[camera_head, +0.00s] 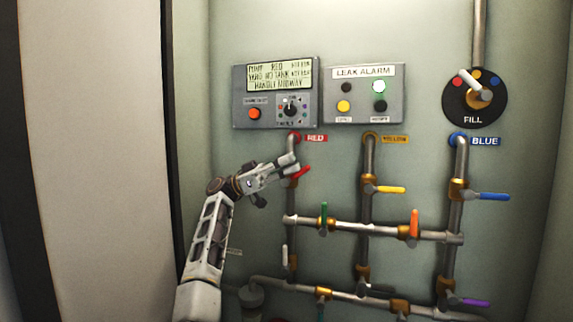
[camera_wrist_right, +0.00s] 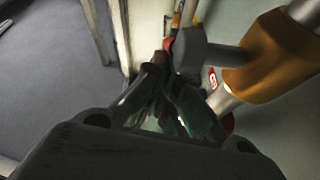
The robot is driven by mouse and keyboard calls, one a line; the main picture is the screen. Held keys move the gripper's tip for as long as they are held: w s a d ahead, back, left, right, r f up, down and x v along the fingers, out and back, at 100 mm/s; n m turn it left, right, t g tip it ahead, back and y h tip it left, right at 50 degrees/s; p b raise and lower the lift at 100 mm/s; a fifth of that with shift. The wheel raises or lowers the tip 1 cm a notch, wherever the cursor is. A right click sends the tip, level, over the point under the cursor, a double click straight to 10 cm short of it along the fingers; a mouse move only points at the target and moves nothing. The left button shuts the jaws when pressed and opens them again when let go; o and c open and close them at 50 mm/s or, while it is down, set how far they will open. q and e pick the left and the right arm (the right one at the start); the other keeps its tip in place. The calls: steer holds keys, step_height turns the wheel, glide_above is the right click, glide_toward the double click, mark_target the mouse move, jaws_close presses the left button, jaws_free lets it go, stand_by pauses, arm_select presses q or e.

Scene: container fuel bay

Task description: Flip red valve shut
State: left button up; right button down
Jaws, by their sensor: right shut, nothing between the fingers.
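The red valve's handle (camera_head: 301,173) is on the vertical pipe below the RED label (camera_head: 316,138). It slants up to the right, neither level nor upright. My right gripper (camera_head: 293,165) is shut and empty at this valve, its fingertips beside the handle and partly covering the valve body. Whether they touch the handle is unclear. In the right wrist view, the dark fingers (camera_wrist_right: 172,98) are close to the brass valve body (camera_wrist_right: 278,55) and its grey stem (camera_wrist_right: 205,50). A bit of red shows by the fingertips. My left gripper is not in view.
A pump panel (camera_head: 275,92) shows text that seems to include "HANDLE MIDWAY". Beside it are a leak alarm box (camera_head: 364,93) with a lit green lamp and a FILL selector (camera_head: 474,97). Yellow (camera_head: 388,189), blue (camera_head: 494,197), green (camera_head: 324,214) and orange (camera_head: 414,223) handles are nearby.

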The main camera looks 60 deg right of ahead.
steer(key=shift+s+d, duration=0.1)
steer(key=shift+s, duration=0.05)
steer(key=shift+s+f, duration=0.15)
steer(key=shift+s, duration=0.05)
stand_by(1.1)
stand_by(0.9)
step_height(320, 180, up, 10)
stand_by(0.9)
stand_by(0.6)
